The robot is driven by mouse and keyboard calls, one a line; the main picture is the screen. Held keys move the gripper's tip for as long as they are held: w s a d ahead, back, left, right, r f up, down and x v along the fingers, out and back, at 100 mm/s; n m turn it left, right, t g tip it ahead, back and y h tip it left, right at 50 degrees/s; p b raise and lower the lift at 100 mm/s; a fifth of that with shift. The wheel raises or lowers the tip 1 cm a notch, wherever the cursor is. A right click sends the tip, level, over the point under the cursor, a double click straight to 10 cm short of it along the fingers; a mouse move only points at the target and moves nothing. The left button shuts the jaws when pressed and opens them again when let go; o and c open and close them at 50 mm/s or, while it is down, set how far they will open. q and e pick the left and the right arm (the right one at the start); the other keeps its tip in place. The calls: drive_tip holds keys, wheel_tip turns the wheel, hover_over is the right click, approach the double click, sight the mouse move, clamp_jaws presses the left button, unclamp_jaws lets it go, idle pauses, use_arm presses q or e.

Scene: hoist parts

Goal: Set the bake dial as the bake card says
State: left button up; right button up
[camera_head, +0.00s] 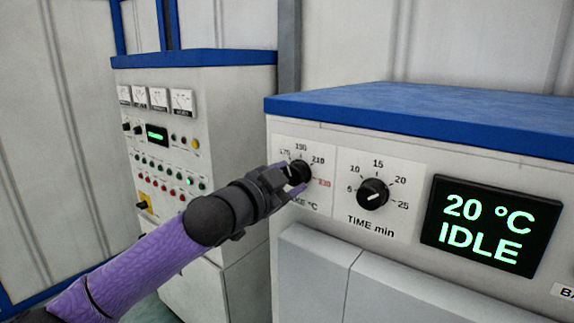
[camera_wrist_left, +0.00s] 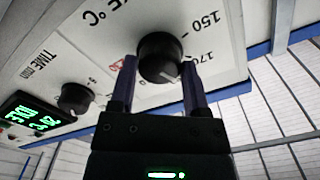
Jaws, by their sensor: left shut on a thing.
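The bake dial (camera_head: 299,171) is a round black knob on a white plate, with a scale up to a red number. It also shows close up in the left wrist view (camera_wrist_left: 160,55). My left gripper (camera_head: 292,178) is shut on it, one finger on each side of the knob. In the left wrist view the dial's white pointer line lies on the far side from the "°C" label, past 170 toward the hidden numbers. The exact setting is unclear.
The time dial (camera_head: 373,194) sits just right of the bake dial. A display (camera_head: 491,227) reads 20 °C IDLE. The oven's blue top (camera_head: 420,118) overhangs the panel. A control cabinet (camera_head: 205,110) with meters and lamps stands behind at left.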

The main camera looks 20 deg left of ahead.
use_arm(q)
drive_tip(key=shift+r+m+p, duration=0.15)
drive_tip(key=shift+m+p, duration=0.75)
drive_tip(key=shift+m, duration=0.3)
drive_tip(key=shift+m+p, duration=0.7)
drive_tip(key=shift+m, duration=0.4)
drive_tip(key=o, duration=1.3)
drive_tip(key=b+v, duration=0.4)
drive_tip(key=v, duration=0.6)
